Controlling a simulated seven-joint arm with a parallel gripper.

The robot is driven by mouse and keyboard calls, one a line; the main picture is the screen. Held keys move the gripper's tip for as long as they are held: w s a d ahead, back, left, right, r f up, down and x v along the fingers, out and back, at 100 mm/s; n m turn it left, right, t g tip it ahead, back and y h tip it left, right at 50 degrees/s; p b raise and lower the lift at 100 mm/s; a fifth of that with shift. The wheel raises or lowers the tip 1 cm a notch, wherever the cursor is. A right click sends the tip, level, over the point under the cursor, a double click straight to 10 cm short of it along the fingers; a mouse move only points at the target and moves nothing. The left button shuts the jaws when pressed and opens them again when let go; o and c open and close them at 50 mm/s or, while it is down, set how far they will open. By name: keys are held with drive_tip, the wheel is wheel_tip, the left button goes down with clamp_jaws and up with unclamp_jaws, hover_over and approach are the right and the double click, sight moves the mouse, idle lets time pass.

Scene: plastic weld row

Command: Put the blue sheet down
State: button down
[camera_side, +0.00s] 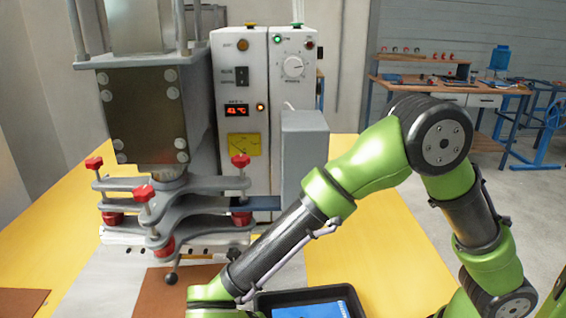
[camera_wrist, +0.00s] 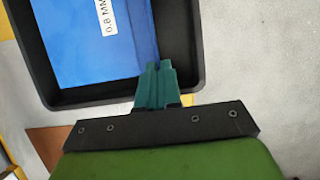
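The blue sheet (camera_wrist: 95,45) shows in the wrist view with a white label reading 0.8 MM. It lies flat within the outline of a black tray (camera_wrist: 190,45); I cannot tell whether it rests on the tray floor. My gripper (camera_wrist: 157,66) has its two teal fingers close together, with the sheet's lower right edge at the fingertips. They look shut on that edge. In the side view, part of the blue sheet (camera_side: 312,311) shows in the tray (camera_side: 300,294) at the bottom edge. My fingers are hidden there.
A welding press (camera_side: 165,200) with red knobs stands at left, beside a white control box (camera_side: 240,70) showing a red temperature readout. Brown sheets (camera_side: 180,285) lie on the table left of my arm. The yellow area (camera_side: 350,255) right of the tray looks clear.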

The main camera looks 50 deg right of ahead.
drive_tip(key=shift+f, duration=2.05)
drive_tip(key=c, duration=1.3)
unclamp_jaws()
drive_tip(key=v, duration=1.2)
drive_tip(key=w+d+r+m+t+y, duration=0.1)
drive_tip(key=w+d+r+m+y, duration=0.1)
drive_tip(key=d+r, duration=0.35)
drive_tip(key=s+d+r+m+t+y, duration=0.1)
drive_tip(key=d+r+m+t, duration=0.1)
drive_tip(key=d, duration=0.5)
drive_tip(key=s+d+r+m+t+y, duration=0.1)
drive_tip(key=d+r+m+t, duration=0.1)
drive_tip(key=d+m+t, duration=0.2)
drive_tip(key=s+d+r+m+t+y, duration=0.1)
drive_tip(key=d+r+m+t, duration=0.2)
drive_tip(key=d+m, duration=0.3)
drive_tip(key=shift+d+y, duration=0.3)
drive_tip(key=shift+d, duration=1.75)
